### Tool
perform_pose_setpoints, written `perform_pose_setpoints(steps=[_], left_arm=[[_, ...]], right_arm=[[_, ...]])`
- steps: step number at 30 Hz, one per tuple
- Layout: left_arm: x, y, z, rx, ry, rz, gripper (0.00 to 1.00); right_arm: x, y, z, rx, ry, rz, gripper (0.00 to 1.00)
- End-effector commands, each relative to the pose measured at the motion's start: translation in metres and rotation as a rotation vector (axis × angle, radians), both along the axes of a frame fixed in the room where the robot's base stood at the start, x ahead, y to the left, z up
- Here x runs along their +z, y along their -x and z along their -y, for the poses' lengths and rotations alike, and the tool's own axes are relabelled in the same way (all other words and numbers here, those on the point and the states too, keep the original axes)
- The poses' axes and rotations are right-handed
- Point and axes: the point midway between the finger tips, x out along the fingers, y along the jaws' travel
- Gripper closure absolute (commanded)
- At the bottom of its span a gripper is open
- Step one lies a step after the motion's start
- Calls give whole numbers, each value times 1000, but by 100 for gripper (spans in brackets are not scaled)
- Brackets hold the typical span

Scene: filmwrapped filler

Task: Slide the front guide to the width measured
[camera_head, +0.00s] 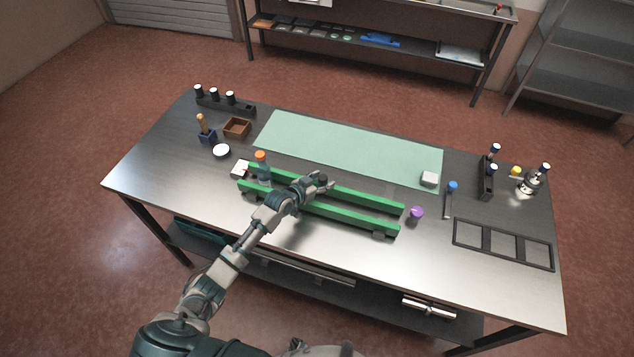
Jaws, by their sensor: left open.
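Two long green guide rails lie roughly parallel on the steel bench, slanting down to the right. The front guide (350,219) is the nearer one, and the rear guide (362,195) lies behind it with a narrow gap between. My left gripper (322,182) is open, its dark tip over the rear guide near the middle. My left forearm crosses above the front guide and hides part of it. I cannot tell whether the gripper touches either rail. A clear bottle with an orange cap (261,157) stands at the rails' left end. My right gripper is out of view.
A pale green mat (350,146) lies behind the rails. A white block (429,179) is on its right end. A purple knob-like object (416,212) is just right of the rails. A black three-part tray (502,245) lies at the right. The bench front (240,222) is mostly clear.

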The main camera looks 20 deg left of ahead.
Motion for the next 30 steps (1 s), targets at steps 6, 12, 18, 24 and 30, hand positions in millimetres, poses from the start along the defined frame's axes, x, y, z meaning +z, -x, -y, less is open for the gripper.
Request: perform_pose_setpoints(steps=[6, 12, 18, 24, 30], left_arm=[[10, 26, -15, -1, -2, 1, 41], [26, 64, -36, -1, 1, -3, 41], [37, 89, -48, -1, 2, -7, 41], [41, 97, -51, -2, 4, -5, 41], [42, 97, -50, -2, 4, -5, 41]], right_arm=[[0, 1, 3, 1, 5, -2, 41], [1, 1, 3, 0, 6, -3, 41], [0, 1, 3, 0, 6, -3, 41], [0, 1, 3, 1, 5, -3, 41], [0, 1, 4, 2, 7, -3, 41]])
